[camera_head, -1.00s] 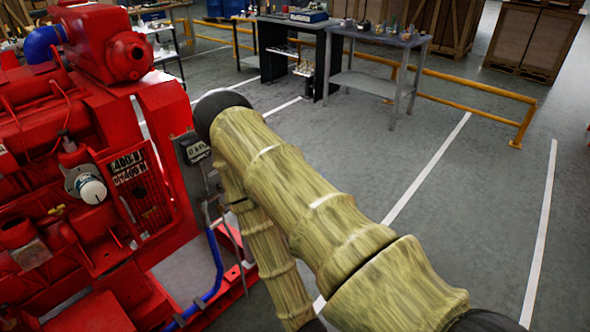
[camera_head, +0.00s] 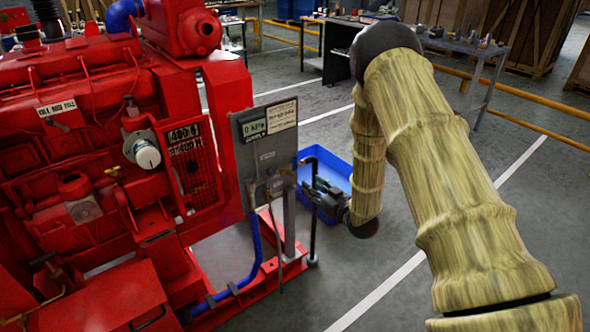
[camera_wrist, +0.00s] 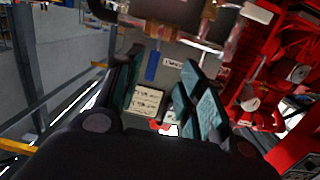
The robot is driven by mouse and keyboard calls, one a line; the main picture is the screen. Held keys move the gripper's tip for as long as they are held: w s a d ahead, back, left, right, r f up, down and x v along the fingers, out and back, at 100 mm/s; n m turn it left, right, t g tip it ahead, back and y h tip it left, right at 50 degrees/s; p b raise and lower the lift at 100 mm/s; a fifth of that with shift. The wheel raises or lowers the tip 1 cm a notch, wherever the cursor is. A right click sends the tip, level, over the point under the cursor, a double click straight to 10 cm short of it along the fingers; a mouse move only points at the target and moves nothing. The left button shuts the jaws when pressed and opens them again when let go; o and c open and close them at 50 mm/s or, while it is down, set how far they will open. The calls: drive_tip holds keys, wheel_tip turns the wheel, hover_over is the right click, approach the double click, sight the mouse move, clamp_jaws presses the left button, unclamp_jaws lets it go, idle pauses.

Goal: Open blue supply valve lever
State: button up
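A grey panel (camera_head: 265,130) with a pressure display stands beside the red engine in the head view. Pipe fittings (camera_head: 270,187) are mounted low on it. The blue lever (camera_wrist: 152,67) appears in the wrist view as a small upright blue bar below metal pipework (camera_wrist: 185,32). I cannot make it out in the head view. My gripper (camera_head: 312,188) is just right of the fittings in the head view. In the wrist view my gripper (camera_wrist: 161,62) is open, and the blue lever appears between its fingers. I cannot tell whether they touch it.
The red engine (camera_head: 80,150) fills the left of the head view. A blue hose (camera_head: 257,250) runs down from the panel. A dark post (camera_head: 314,235) and a blue bin (camera_head: 338,165) are close to my gripper. Open floor (camera_head: 330,285) lies in front.

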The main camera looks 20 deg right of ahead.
sight(295, 163)
drive_tip(key=shift+n+t+y, duration=0.3)
drive_tip(key=shift+t+y, duration=0.1)
drive_tip(key=shift+y, duration=0.1)
drive_tip(key=r+x, duration=0.1)
drive_tip(key=x, duration=0.3)
drive_tip(key=r+x, duration=0.1)
drive_tip(key=x, duration=0.3)
drive_tip(key=d+p+x, duration=0.1)
drive_tip(key=x, duration=0.3)
drive_tip(key=shift+w+a+r, duration=0.1)
drive_tip(key=shift+w+r, duration=0.25)
drive_tip(key=shift+r, duration=0.05)
clamp_jaws()
